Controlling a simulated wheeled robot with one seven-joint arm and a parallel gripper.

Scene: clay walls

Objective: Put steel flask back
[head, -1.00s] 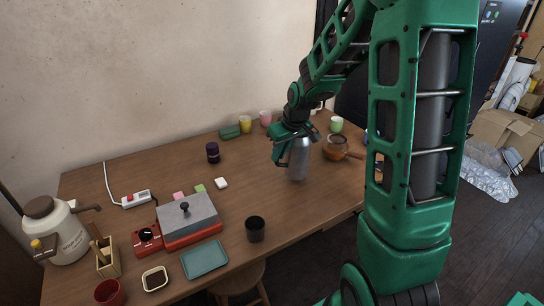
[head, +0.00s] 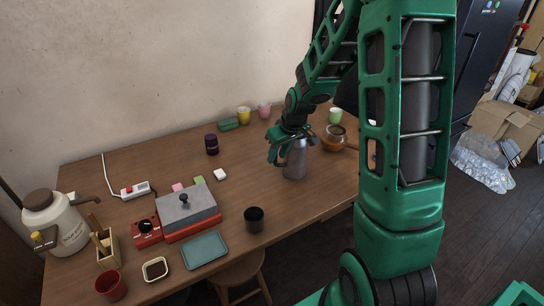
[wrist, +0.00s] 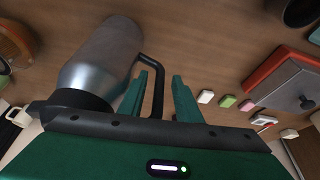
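The steel flask (head: 295,163) is a grey metal jug, upright, over the right half of the table. I cannot tell whether its base touches the wood. My gripper (head: 283,148) is at its upper left side. In the wrist view the flask (wrist: 98,55) lies left of my gripper (wrist: 165,85), and its black loop handle (wrist: 158,75) passes between the two close-set green fingers. The gripper looks shut on this handle. The flask's top is partly hidden by my gripper in the head view.
A brown pot (head: 334,139) stands just right of the flask. A black cup (head: 254,219), a red-based grill (head: 190,212) and a dark purple jar (head: 211,144) stand to the left. Cups (head: 264,110) line the back. Bare wood (head: 252,180) lies left of the flask.

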